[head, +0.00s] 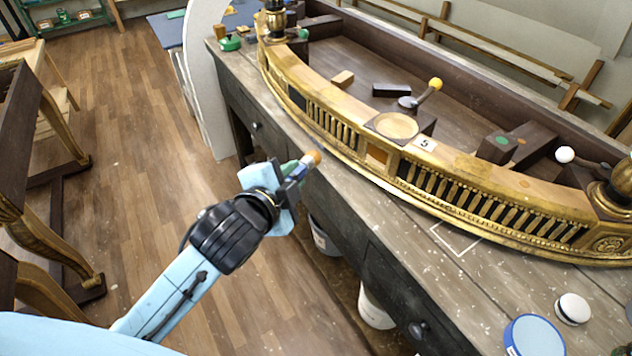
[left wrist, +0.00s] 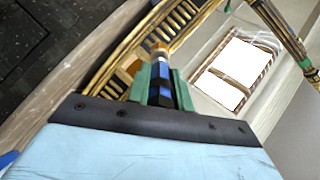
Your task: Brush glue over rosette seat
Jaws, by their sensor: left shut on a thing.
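My left gripper (head: 292,178) is shut on a brush with a blue handle and a pale orange tip (head: 313,157). In the left wrist view the brush (left wrist: 161,72) stands between the green fingers (left wrist: 160,88). It is in the air at the bench's front edge, apart from the gilt rail (head: 345,108). A bare orange-tan square (head: 376,157) sits in the rail's front, under a pale round recess (head: 395,125) beside a tag marked 5. I cannot tell which of these is the rosette seat. My right gripper is not in view.
The dark bench (head: 350,190) carries the gilt console. A blue-lidded tub (head: 533,336) and a white-topped jar (head: 572,308) stand at front right. A yellow-knobbed tool (head: 425,95) and dark blocks lie behind the rail.

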